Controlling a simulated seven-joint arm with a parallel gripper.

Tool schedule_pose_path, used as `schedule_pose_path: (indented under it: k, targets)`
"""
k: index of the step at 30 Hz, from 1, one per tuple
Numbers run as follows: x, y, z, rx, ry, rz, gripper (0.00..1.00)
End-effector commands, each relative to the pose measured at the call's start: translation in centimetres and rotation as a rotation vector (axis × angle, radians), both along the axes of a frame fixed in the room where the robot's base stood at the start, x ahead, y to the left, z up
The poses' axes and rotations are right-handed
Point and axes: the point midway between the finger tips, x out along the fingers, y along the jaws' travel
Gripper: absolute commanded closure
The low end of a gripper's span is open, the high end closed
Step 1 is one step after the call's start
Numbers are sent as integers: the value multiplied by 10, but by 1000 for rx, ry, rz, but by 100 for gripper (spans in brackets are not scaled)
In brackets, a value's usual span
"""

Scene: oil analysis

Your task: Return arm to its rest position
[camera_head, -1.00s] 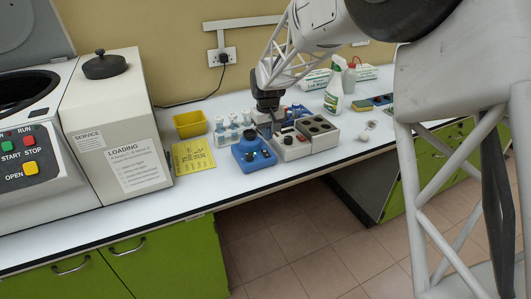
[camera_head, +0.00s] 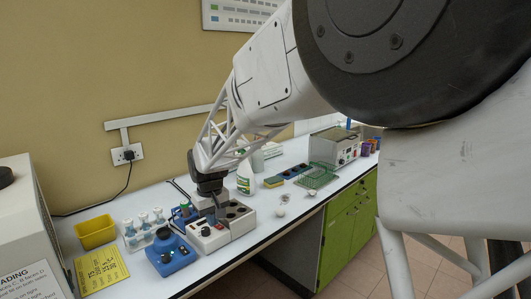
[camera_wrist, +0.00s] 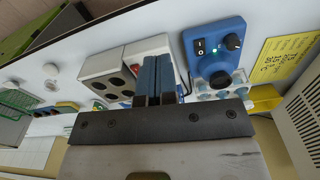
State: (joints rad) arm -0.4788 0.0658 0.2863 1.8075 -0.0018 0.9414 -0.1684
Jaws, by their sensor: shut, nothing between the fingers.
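My gripper (camera_head: 212,212) hangs over the bench, its fingers pointing down, shut and empty. In the head view it overlaps the white control box (camera_head: 208,238) and the grey block with round holes (camera_head: 239,213). In the wrist view my shut fingers (camera_wrist: 157,62) show side by side with nothing between them. Behind them are the white box with a red switch (camera_wrist: 147,50) and the holed block (camera_wrist: 112,82). A blue device with a knob and green light (camera_wrist: 214,52) is to their right. The exact height of my fingertips above the box is hard to tell.
The blue device (camera_head: 172,254), a rack of small flasks (camera_head: 146,229), a yellow tray (camera_head: 96,232) and a yellow sheet (camera_head: 101,268) lie left of the gripper. A spray bottle (camera_head: 245,178) and green wire rack (camera_head: 316,176) stand further right. The bench front is clear.

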Motion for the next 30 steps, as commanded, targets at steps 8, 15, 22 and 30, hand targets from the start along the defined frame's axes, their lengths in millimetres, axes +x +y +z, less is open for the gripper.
schedule_pose_path:
  k: [8, 15, 22, 30]
  targets:
    - [-38, -79, 38, 14, -28, -105, 100]
    - [-79, -139, 62, 24, -52, -195, 100]
    - [-123, -191, 78, 33, -75, -280, 100]
    - [-181, -244, 87, 43, -103, -380, 100]
